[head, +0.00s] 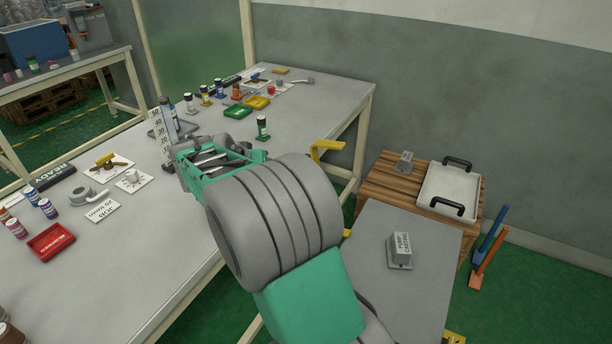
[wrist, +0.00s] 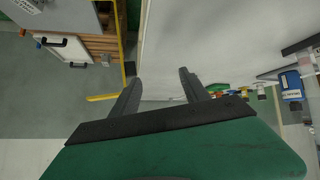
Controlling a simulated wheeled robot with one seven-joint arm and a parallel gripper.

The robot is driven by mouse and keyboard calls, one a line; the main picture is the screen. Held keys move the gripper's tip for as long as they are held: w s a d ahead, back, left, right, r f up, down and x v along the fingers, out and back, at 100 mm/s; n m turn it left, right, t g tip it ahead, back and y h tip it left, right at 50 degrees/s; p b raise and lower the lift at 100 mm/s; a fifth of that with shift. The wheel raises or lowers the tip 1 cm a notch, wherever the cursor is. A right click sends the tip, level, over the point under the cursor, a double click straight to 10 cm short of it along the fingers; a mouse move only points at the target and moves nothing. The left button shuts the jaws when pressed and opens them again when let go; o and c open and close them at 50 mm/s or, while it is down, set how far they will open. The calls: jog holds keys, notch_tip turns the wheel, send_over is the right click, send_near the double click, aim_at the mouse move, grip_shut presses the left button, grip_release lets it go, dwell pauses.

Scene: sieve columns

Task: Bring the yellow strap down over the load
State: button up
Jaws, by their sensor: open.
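A yellow angled piece (head: 325,148), possibly the strap, shows just past the right edge of the long table, partly hidden by my arm. A yellow bar also shows in the wrist view (wrist: 103,97), left of my gripper and apart from it. A grey block labelled as a pump casting (head: 400,251) sits on a grey top at lower right; I cannot tell whether it is the load. No strap lies over this block. My gripper (wrist: 159,76) is open and empty, over the table's edge area. In the head view its fingers are mostly hidden.
The long grey table (head: 150,240) carries bottles, trays and a green tray (head: 238,111). A wooden crate (head: 375,190) bears a white tray with black handles (head: 450,188) and another grey block (head: 404,162).

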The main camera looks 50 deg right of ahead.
jog(key=d+f+m+g+h+b, duration=0.1)
jog(key=d+f+h, duration=0.1)
jog(key=d, duration=0.8)
jog(key=w+d+f+m+g+h+b, duration=0.1)
jog(key=d+f+m+h, duration=0.1)
jog(key=d+f, duration=0.3)
jog(key=d, duration=0.4)
jog(key=shift+w+d+f+m+h+b, duration=0.2)
jog(key=shift+d+m+h+b, duration=0.1)
jog(key=shift+d+h+b, duration=0.1)
jog(key=shift+c, duration=0.5)
jog(key=shift+s, duration=0.1)
jog(key=c, duration=0.6)
grip_shut()
jog(key=shift+a, duration=0.1)
